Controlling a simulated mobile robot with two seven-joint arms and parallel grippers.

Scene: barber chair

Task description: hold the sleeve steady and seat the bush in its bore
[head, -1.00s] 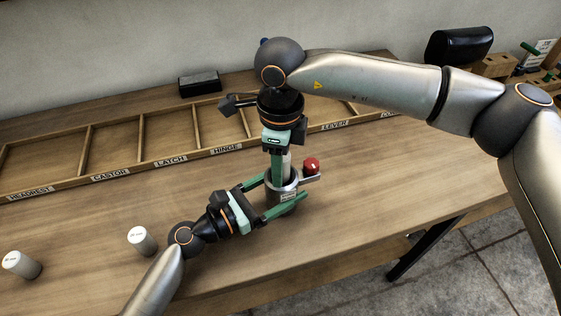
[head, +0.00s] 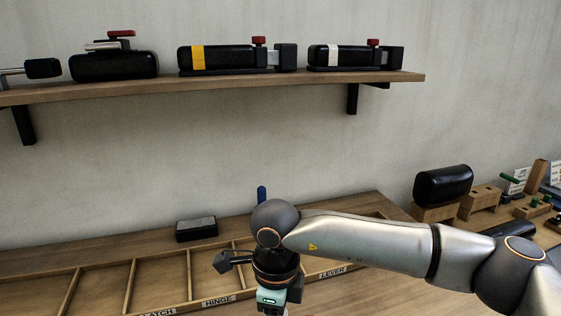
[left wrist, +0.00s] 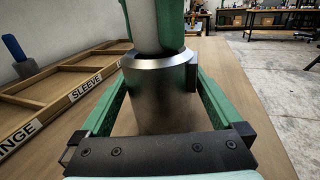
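The metal sleeve (left wrist: 160,92) stands upright in the left wrist view, with a small block on its right side. My left gripper (left wrist: 162,105) has its green fingers along both sides of the sleeve, apparently against it. My right gripper (left wrist: 155,22) points down over the sleeve's mouth, its green finger reaching the rim. In the head view only the right gripper's hand (head: 270,297) shows at the bottom edge. Its fingers, the sleeve and my left gripper are out of that view.
A labelled wooden compartment tray (head: 160,310) runs along the back of the bench. A small dark box (head: 196,229) sits behind it. A wall shelf (head: 230,83) carries several black units. A black cushion (head: 443,185) stands on wooden blocks at right.

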